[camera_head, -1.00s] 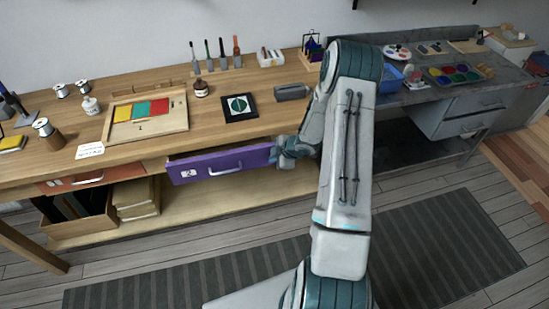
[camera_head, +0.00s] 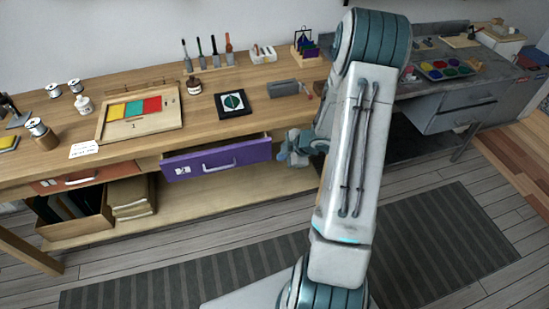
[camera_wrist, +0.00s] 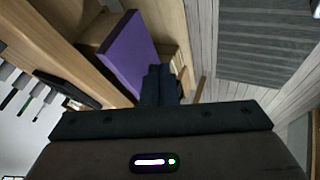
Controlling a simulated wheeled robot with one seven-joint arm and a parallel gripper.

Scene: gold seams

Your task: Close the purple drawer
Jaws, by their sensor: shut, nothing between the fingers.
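The purple drawer (camera_head: 217,157) sits under the front edge of the wooden workbench and is pulled part way out, with a gap showing above its front. It has a pale bar handle (camera_head: 219,166) and a small white label at its left. My gripper (camera_head: 284,155) is shut and empty, just right of the drawer front's right end. In the wrist view the drawer (camera_wrist: 128,52) shows its purple front at an angle, and my gripper's dark fingers (camera_wrist: 160,82) are close beside it. I cannot tell whether they touch.
An orange drawer (camera_head: 80,180) is at the left under the workbench (camera_head: 130,83). A lower shelf holds a wooden box (camera_head: 78,226) and stacked paper (camera_head: 131,197). A grey metal desk (camera_head: 455,100) stands to the right. The floor in front is clear, with a striped mat (camera_head: 190,272).

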